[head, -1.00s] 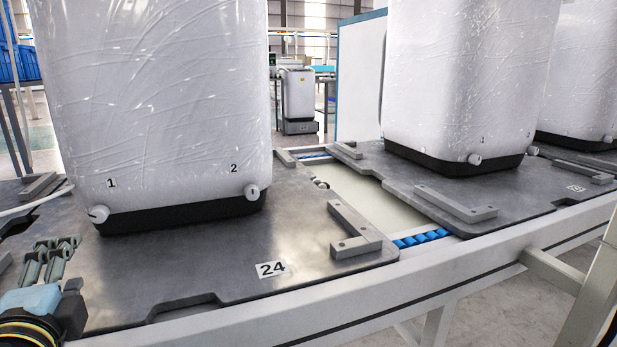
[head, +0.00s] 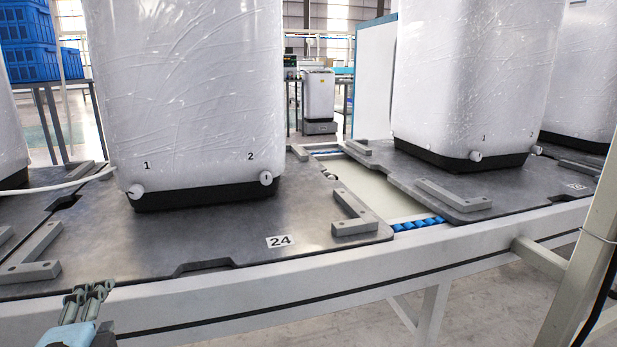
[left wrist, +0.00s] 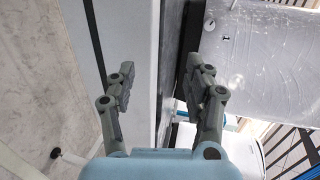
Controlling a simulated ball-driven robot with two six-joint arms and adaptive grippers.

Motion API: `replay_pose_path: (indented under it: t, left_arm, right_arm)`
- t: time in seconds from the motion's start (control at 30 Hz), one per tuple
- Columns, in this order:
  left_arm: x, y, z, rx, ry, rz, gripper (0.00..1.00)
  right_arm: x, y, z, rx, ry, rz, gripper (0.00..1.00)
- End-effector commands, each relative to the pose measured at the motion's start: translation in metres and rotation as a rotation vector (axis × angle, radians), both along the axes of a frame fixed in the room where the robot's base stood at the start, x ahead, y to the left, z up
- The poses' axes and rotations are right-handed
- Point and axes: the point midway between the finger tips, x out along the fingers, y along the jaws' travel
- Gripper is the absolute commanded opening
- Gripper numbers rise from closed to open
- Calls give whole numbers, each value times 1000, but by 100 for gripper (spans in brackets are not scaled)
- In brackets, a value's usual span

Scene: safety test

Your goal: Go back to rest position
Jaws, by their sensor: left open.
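My left gripper (head: 88,298) is at the lower left of the head view, in front of the conveyor's near rail. It is open and empty. In the left wrist view its two fingers (left wrist: 160,88) are spread apart with the white rail and the plate edge beyond them. It touches nothing that I can see. My right gripper is not in view. A wrapped white unit (head: 195,90) with knobs marked 1 and 2 stands upright on the grey plate (head: 330,258) labelled 24.
The conveyor rail (head: 300,295) runs across the front. A second wrapped unit (head: 470,80) stands on the plate to the right. A pale post (head: 590,250) rises at the right edge. Blue crates (head: 28,45) sit at the back left. Floor (head: 480,310) shows below the rail.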

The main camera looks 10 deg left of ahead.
Motion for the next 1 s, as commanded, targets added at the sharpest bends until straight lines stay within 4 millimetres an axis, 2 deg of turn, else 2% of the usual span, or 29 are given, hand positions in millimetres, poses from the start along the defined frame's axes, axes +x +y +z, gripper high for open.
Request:
replay_pose_path:
  t: [0.17,0.27,0.33,0.47,0.5,0.6,0.7,0.87,0.9,1.0]
  left_arm:
    - [-20,1,-61,-129,101,39,52]
    - [-39,1,-103,-230,171,80,52]
    - [-58,-1,-138,-318,231,123,52]
    - [-114,-9,-216,-529,370,254,52]
    - [-134,-12,-237,-596,410,303,52]
    - [-180,-24,-280,-744,495,428,52]
    - [-223,-36,-311,-871,562,554,52]
    - [-286,-62,-346,-1076,640,785,52]
    - [-290,-67,-344,-1125,628,835,52]
    - [-300,-65,-334,-1122,617,821,52]
  right_arm:
    - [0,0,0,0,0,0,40]
    - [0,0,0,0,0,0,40]
    - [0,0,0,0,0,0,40]
    - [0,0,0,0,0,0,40]
    - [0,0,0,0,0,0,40]
    - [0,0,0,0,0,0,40]
    - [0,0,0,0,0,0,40]
    - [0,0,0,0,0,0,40]
    - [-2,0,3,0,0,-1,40]
    - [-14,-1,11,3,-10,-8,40]
